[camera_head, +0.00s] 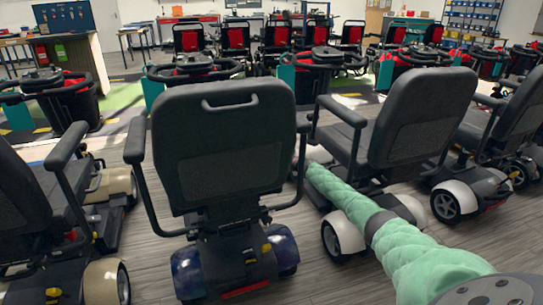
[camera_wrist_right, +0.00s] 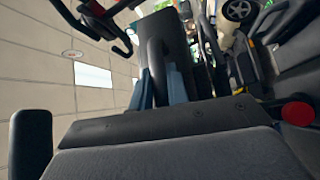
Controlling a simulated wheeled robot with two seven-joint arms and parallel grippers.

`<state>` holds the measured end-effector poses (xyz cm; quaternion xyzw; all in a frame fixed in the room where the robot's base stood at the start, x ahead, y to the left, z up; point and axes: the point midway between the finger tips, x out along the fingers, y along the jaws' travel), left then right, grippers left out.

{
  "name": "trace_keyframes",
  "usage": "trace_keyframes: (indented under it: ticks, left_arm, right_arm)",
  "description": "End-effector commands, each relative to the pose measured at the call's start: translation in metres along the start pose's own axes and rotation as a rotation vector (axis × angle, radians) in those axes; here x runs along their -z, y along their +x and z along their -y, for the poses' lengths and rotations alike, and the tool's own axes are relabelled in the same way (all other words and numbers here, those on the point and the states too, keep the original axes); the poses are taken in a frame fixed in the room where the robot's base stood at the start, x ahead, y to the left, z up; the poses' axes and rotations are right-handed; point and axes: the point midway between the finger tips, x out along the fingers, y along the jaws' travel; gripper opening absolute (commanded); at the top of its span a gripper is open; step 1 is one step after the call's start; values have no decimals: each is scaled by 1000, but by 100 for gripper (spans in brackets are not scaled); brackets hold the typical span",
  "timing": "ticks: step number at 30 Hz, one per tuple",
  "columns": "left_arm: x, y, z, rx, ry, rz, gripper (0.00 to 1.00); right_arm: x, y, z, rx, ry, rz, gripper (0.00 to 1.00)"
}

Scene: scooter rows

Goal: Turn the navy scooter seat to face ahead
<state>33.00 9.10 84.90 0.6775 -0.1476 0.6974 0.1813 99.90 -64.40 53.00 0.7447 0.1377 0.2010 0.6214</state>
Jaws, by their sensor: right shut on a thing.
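The navy scooter (camera_head: 187,275) stands front centre in the head view, with dark blue rear fenders. The back of its grey-black seat (camera_head: 225,140) faces me, with a handle loop near the top. The seat looks roughly in line with the base. My right arm, in a green sleeve, reaches in from the lower right to the seat's right side. Its gripper is hidden there in the head view. In the right wrist view my right gripper (camera_wrist_right: 158,85) is shut on a dark curved bar (camera_wrist_right: 156,56), apparently the seat's right armrest. My left gripper is out of view.
A white-fendered scooter (camera_head: 420,125) stands close on the right, beneath and beside my right arm. A beige-fendered scooter (camera_head: 107,280) stands on the left. More scooters with red parts fill the row ahead. Narrow strips of grey floor separate the scooters.

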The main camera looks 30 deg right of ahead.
Motion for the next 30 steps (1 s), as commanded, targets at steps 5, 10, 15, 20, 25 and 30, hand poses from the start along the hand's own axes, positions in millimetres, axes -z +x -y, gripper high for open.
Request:
trace_keyframes:
  ticks: [5,10,15,20,25,30]
  left_arm:
    - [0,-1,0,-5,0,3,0]
    - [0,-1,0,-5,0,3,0]
    - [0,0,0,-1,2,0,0]
    - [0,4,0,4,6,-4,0]
    - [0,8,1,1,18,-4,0]
    - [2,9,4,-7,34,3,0]
  right_arm:
    - [0,0,1,1,1,0,26]
    - [0,0,1,0,0,0,38]
    - [0,0,0,0,0,0,38]
    - [0,-8,1,2,1,1,38]
    - [0,-28,0,2,1,1,38]
    - [0,-51,1,3,0,0,38]
